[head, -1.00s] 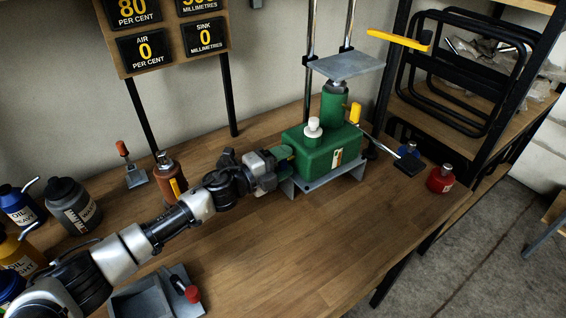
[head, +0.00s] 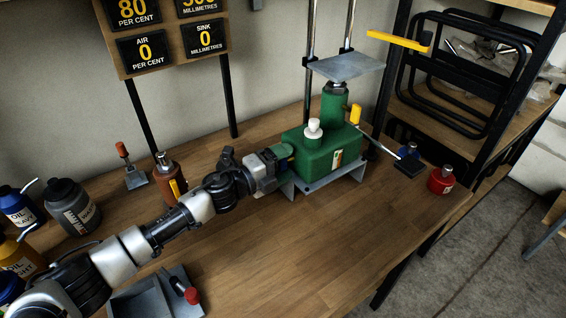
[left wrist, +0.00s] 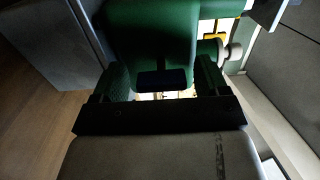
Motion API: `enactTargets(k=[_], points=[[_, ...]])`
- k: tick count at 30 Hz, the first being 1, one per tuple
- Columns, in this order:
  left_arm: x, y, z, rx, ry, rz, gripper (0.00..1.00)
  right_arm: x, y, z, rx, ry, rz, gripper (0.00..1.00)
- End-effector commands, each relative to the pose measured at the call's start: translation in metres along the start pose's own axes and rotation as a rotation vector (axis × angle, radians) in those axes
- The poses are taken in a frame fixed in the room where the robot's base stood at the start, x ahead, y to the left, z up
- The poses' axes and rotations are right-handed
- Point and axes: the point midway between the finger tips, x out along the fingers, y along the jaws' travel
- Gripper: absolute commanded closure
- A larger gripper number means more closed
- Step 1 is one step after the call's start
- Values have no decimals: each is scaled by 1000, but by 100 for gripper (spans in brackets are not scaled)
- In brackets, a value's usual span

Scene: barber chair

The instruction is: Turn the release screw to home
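A green hydraulic unit (head: 318,154) stands on a grey base on the wooden bench, with a white cap on top. My left gripper (head: 281,152) is at the left side of the green unit, near its lower body. In the left wrist view the gripper's two fingers (left wrist: 163,82) stand apart, facing the green body (left wrist: 150,35). A small dark block (left wrist: 162,79) shows between the fingers, with narrow gaps at its sides; it may be the release screw, but I cannot tell. In the head view the screw is hidden by the gripper. My right gripper is not in view.
A brown bottle (head: 169,178) and a small red-handled fixture (head: 131,167) stand behind my left arm. A red pot (head: 441,179) and a lever on a dark block (head: 409,163) are at the right.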

Motion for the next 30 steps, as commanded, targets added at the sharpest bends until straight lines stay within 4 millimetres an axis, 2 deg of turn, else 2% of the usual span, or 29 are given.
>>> enactTargets(k=[8, 21, 30], points=[[-5, 0, 1, 0, -1, -1, 26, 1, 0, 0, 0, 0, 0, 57], [-69, 1, 1, 0, -2, 0, 26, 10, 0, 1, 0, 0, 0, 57], [-75, 0, 0, -1, -1, -1, 26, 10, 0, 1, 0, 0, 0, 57]])
